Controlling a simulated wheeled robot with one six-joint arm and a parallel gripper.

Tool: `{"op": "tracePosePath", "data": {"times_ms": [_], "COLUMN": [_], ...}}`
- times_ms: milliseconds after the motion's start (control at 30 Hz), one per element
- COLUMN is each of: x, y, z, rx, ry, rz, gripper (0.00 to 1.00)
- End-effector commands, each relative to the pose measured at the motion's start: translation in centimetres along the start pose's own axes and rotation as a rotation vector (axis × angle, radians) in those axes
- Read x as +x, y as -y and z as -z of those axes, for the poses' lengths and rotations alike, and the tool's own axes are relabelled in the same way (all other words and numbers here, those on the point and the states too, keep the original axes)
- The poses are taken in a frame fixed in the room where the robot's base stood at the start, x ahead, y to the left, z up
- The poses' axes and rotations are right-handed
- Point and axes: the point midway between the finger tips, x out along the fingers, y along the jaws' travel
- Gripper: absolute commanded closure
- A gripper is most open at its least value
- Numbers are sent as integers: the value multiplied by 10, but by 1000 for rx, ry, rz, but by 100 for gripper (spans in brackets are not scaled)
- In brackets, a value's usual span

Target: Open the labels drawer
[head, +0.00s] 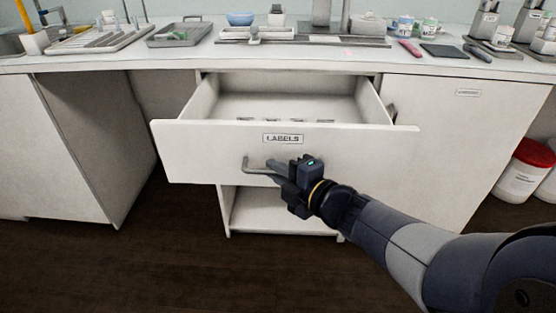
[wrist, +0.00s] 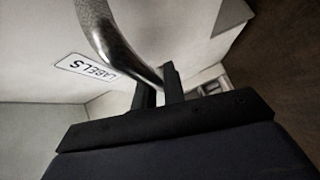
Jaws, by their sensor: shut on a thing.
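The labels drawer (head: 205,140) is white and stands pulled well out from the counter, with its inside showing. Its label plate (head: 283,138) reads "LABELS" and also shows in the wrist view (wrist: 87,67). A grey metal bar handle (head: 250,165) is on the drawer front below the label. My gripper (head: 279,168) is shut on the right part of this handle. In the wrist view the handle (wrist: 108,35) runs down between the two dark fingers (wrist: 158,90). Several small flat items (head: 290,120) lie in the drawer, mostly hidden by its front.
The countertop (head: 200,60) above carries trays, a blue bowl (head: 240,19), cups and other items. An open shelf (head: 270,212) is below the drawer. A closed cabinet door (head: 460,140) is at right, with red and white buckets (head: 520,172) beyond it. The dark floor (head: 180,260) in front is clear.

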Motion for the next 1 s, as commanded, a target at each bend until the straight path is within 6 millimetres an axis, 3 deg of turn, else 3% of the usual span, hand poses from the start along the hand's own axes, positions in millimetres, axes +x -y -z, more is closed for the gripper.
{"op": "tracePosePath", "data": {"times_ms": [300, 733, 767, 1000], "x": [-21, -23, -23, -23], "y": [6, 8, 8, 7], "z": [21, 23, 23, 23], "rx": [0, 2, 2, 1], "ry": [0, 1, 1, 1], "rz": [1, 2, 2, 1], "gripper": [100, 100, 88, 69]}}
